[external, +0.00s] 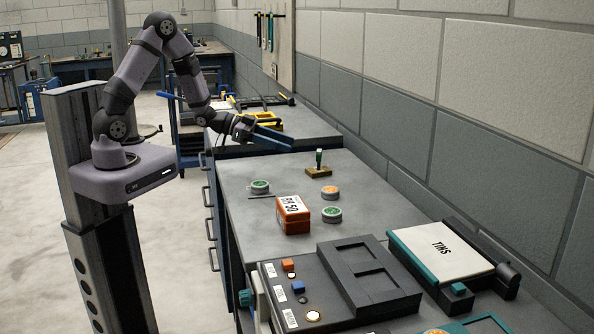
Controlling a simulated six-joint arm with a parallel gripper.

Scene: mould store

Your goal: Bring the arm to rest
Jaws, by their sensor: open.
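My arm (165,45) is raised above its column at the left, bent at the elbow, with the forearm sloping down to the right. My gripper (278,139), with blue fingers, is above the far part of the grey bench (235,175). It points to the right, toward the wall. The jaws are open and hold nothing. The gap between the fingers is hard to see from this side.
An orange box (293,215), several small round tins (331,214) and a green-handled tool on a wooden block (319,168) stand on the bench. A dark button panel (300,290) and a white-topped press (440,249) are nearer. Yellow items (262,118) lie behind my gripper.

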